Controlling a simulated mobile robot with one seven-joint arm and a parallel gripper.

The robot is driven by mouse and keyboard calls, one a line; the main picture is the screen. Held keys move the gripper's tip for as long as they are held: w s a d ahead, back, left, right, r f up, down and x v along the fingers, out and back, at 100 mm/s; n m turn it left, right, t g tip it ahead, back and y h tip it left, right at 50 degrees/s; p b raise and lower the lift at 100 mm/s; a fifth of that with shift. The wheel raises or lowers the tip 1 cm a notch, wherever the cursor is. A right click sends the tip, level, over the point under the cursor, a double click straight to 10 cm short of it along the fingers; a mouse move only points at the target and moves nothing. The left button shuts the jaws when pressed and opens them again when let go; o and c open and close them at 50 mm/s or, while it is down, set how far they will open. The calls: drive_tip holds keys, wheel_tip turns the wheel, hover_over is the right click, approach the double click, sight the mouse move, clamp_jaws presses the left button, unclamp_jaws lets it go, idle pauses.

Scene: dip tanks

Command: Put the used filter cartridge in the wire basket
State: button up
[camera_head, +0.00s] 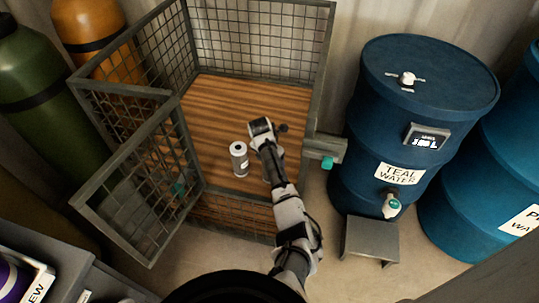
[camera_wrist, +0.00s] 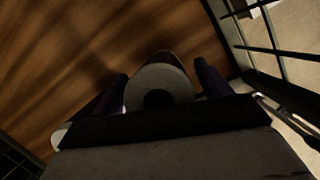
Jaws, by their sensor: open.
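The wire basket (camera_head: 318,75) is a tall grey mesh cage with a striped wooden floor and an open mesh door at its left. A pale cylindrical cartridge (camera_head: 239,158) with a dark centre hole stands upright on that floor. My gripper (camera_wrist: 160,85) is inside the basket, right of this cartridge in the head view, where my arm hides its fingers. In the wrist view its dark purple fingers are open on either side of a grey-topped cylinder (camera_wrist: 173,74) with a brownish side, upright on the wood. I cannot tell whether the fingers touch it.
A blue teal-water drum (camera_head: 370,120) with a tap stands right of the basket, with a small grey step (camera_head: 369,238) before it. Green (camera_head: 40,95) and orange (camera_head: 90,25) cylinders stand at the left.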

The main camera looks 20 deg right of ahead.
drive_tip(key=b+v, duration=0.1)
drive_tip(key=v, duration=1.1)
drive_tip(key=shift+b, duration=0.35)
drive_tip(key=shift+a, duration=0.1)
drive_tip(key=shift+c, duration=0.4)
